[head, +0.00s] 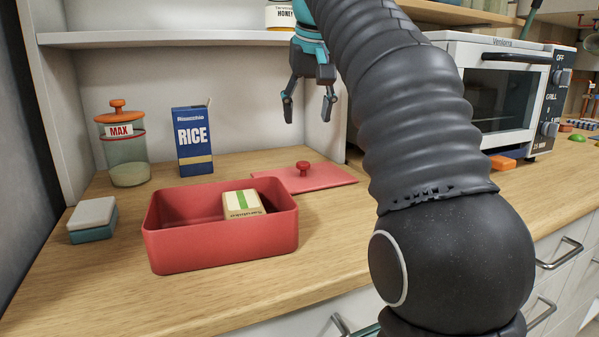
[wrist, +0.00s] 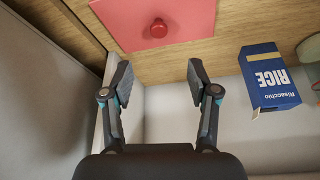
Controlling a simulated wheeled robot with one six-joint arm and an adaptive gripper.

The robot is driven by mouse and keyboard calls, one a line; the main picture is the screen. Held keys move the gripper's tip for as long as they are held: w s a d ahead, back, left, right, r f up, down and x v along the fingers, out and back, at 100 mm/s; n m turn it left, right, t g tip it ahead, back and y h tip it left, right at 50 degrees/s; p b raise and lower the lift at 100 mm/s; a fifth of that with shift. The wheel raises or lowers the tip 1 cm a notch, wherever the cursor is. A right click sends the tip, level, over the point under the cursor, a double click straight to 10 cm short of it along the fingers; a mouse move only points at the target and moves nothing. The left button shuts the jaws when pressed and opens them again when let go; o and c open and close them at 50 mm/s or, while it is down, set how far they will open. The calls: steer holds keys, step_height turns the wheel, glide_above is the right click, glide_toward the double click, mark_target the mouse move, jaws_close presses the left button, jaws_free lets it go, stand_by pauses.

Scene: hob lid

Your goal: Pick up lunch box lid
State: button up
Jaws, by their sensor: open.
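The lunch box lid (head: 322,180) is a flat red panel with a round red knob (head: 303,167) on top. It lies on the wooden counter behind and to the right of the red lunch box (head: 220,251). The box is uncovered and holds a cream block with a green stripe (head: 242,204). My gripper (head: 308,107) is open and empty, above the counter and higher than the lid. In the wrist view the lid (wrist: 185,22) and its knob (wrist: 158,28) show at the top, beyond my open fingers (wrist: 158,80).
A blue rice box (head: 192,141) and a jar with an orange lid (head: 128,150) stand behind the lunch box. A small grey-topped container (head: 92,220) is at left. A toaster oven (head: 500,90) stands at right. A shelf (head: 170,38) runs above the counter.

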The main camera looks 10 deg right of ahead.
mark_target(303, 162)
steer(key=b+x, duration=0.1)
steer(key=x, duration=0.6)
steer(key=shift+f, duration=0.3)
steer(key=shift+b+x, duration=0.65)
steer(key=shift+x, duration=2.15)
steer(key=shift+w+d, duration=0.1)
steer(key=shift+w, duration=0.05)
jaws_close()
